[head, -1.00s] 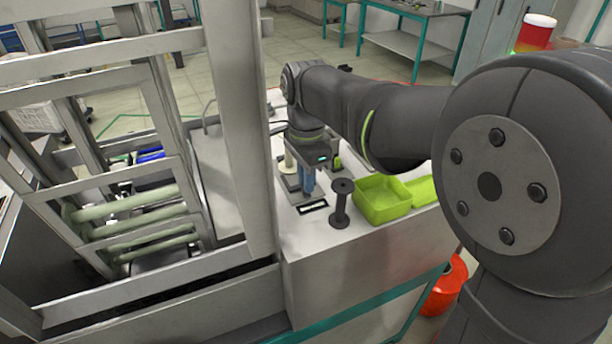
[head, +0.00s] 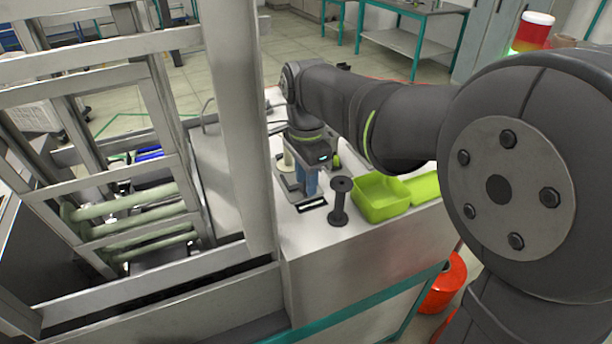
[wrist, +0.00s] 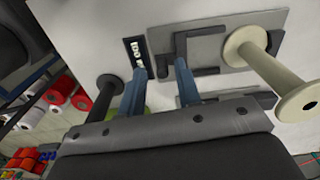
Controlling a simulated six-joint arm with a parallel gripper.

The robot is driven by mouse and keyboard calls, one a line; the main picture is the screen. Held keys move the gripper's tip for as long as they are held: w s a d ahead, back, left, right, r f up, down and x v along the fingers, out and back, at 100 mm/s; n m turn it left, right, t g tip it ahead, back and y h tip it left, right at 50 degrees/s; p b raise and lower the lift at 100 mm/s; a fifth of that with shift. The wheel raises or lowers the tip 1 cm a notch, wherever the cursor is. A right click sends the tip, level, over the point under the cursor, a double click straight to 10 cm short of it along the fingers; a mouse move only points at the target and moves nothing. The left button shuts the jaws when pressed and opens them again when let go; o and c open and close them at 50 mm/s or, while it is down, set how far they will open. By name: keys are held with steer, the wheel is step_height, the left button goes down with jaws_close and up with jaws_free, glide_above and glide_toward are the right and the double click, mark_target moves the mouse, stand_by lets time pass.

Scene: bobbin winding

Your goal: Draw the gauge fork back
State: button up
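My gripper (head: 306,192) points down over the white bench top, in front of a cream spool (head: 287,158). In the wrist view its two blue fingers (wrist: 158,72) stand apart with a clear gap and nothing visibly held. Below lies a grey plate (wrist: 225,22) with dark grey bar-like parts (wrist: 203,69) on it; the right fingertip is close to one of them. I cannot tell whether they touch, or which part is the gauge fork.
A dark spool (head: 340,202) stands right of the gripper, with a small black-and-white display (head: 311,204) beside it. A green open box (head: 380,198) is further right. A metal frame (head: 240,120) rises at the left. The bench front is clear.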

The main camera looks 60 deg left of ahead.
steer(key=shift+r, duration=3.5)
steer(key=shift+f, duration=0.1)
step_height(320, 180, down, 7)
steer(key=shift+a+r, duration=0.1)
